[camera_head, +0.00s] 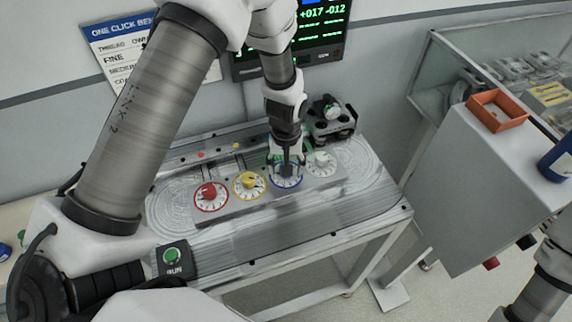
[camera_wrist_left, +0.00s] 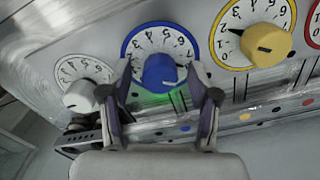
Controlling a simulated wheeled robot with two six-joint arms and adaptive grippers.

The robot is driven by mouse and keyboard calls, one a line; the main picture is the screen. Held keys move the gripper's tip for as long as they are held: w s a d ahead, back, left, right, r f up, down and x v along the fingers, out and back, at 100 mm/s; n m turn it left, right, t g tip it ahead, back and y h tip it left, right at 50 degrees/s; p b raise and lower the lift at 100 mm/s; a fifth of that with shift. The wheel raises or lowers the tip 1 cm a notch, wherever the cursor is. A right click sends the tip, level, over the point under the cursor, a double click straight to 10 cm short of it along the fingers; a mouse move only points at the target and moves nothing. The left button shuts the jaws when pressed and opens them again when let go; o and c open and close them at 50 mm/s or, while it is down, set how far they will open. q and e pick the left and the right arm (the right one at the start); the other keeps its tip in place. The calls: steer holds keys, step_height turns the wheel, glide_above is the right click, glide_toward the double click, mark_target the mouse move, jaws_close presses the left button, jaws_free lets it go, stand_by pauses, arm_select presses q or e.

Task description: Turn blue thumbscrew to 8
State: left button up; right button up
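The blue thumbscrew (camera_wrist_left: 160,72) sits in the middle of a white dial with a blue rim (camera_wrist_left: 133,44). A pale mark shows on its lower right side in the left wrist view; I cannot read which number it points to. My left gripper (camera_wrist_left: 160,76) is open, with one finger on each side of the blue thumbscrew and small gaps seeming to show. In the head view my left gripper (camera_head: 287,165) comes down from above over the blue dial (camera_head: 287,182) and hides most of the thumbscrew. My right gripper is out of view; only part of my right arm shows.
The yellow (camera_head: 250,183), red (camera_head: 210,193) and white (camera_head: 320,160) thumbscrews stand beside the blue one on the same plate. A green RUN button (camera_head: 173,256) is at the front left. A dark fixture (camera_head: 332,120) stands behind the white dial.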

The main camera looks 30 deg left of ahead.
arm_select(q)
steer(key=shift+r, duration=0.1)
step_height(320, 180, up, 12)
stand_by(0.4)
